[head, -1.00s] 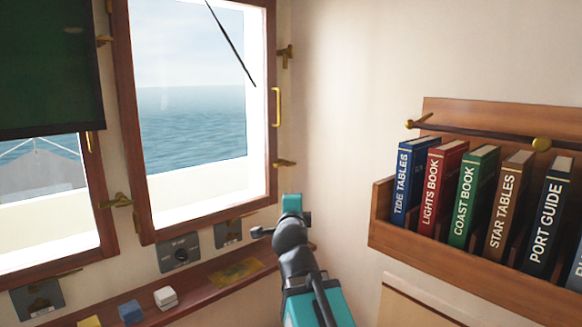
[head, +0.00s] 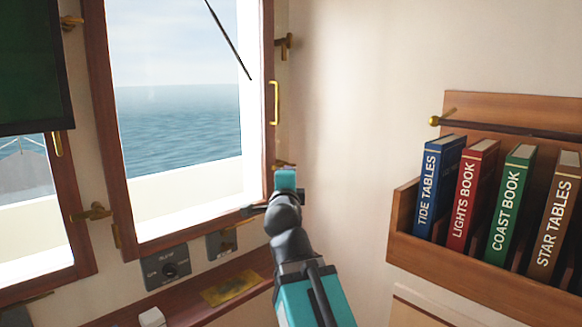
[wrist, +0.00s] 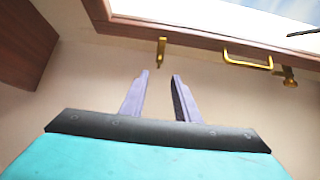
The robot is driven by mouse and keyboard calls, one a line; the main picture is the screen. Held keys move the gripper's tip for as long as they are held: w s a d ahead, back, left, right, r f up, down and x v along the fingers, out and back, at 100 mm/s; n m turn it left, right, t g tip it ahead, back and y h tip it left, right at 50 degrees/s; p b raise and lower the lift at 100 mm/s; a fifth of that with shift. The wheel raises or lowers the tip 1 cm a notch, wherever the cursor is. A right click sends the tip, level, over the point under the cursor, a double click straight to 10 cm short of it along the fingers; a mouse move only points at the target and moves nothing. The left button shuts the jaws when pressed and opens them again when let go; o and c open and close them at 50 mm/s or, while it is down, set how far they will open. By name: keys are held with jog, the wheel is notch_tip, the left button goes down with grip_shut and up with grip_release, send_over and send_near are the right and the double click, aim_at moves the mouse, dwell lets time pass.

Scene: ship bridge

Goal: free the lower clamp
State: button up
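The lower clamp (head: 282,164) is a small brass piece at the right edge of the brown-framed window (head: 268,140), near its bottom corner. In the head view, my arm's teal end partly covers it. In the wrist view, the lower clamp (wrist: 161,52) hangs from the window frame (wrist: 180,33), ahead of my gripper (wrist: 160,76) and roughly in line with the gap between its fingers. The fingers are apart, with nothing between them, and do not appear to touch the clamp. My fingers cannot be made out in the head view.
A brass handle (head: 274,103) and an upper clamp (head: 284,45) are higher on the same window side. A book rack (head: 410,246) juts from the right wall. A ledge (head: 190,307) and switch panels (head: 167,270) lie below the window. The wall between window and rack is bare.

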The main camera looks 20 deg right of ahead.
aim_at(290, 165)
jog(key=shift+w+d, duration=0.15)
jog(key=shift+p+x, duration=1.95)
jog(key=shift+x, duration=4.8)
grip_shut()
